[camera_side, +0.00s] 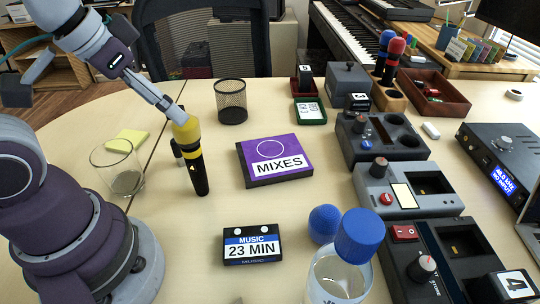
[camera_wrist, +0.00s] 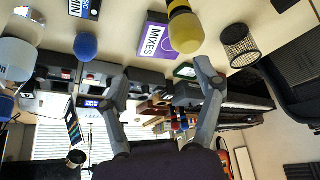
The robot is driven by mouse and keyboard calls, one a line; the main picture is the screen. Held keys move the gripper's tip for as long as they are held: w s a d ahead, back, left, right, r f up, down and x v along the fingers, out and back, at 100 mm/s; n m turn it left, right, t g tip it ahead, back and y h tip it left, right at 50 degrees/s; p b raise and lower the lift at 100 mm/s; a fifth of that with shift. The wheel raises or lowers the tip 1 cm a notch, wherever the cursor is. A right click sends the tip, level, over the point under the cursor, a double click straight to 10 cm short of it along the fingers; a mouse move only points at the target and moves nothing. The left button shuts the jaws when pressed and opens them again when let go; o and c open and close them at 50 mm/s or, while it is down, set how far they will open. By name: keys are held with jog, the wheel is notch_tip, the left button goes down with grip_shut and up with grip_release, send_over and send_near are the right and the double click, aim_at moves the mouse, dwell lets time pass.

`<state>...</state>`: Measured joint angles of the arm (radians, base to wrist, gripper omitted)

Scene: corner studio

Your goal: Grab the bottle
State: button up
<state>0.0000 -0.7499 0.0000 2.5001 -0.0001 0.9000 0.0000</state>
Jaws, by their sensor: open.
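The bottle (camera_side: 338,280) is clear with a blue cap (camera_side: 359,236) and stands at the front of the table, its lower part cut off by the frame. In the wrist view the bottle (camera_wrist: 17,58) is at the upper left edge. My gripper (camera_side: 174,108) is open and empty, high at the left in the side view, well away from the bottle. In the wrist view my gripper (camera_wrist: 160,74) has its fingers spread wide. Its tips overlap the yellow-headed microphone (camera_side: 187,132) in the side view; I cannot tell if they touch.
A music box sign (camera_side: 252,245) and a purple MIXES box (camera_side: 275,160) lie left and behind. Grey devices (camera_side: 387,188) line the right. A glass (camera_side: 118,170) and mesh cup (camera_side: 231,102) stand at left and back.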

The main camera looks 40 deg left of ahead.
jog(key=m+g+h, duration=1.3)
jog(key=m+h, duration=0.3)
jog(key=m, duration=0.7)
send_near(359, 239)
jog(key=x, duration=0.3)
jog(key=f+x, duration=0.1)
jog(key=x, duration=0.2)
jog(key=w+f+x, duration=0.1)
jog(key=x, duration=0.2)
jog(key=shift+d, duration=0.4)
grip_shut()
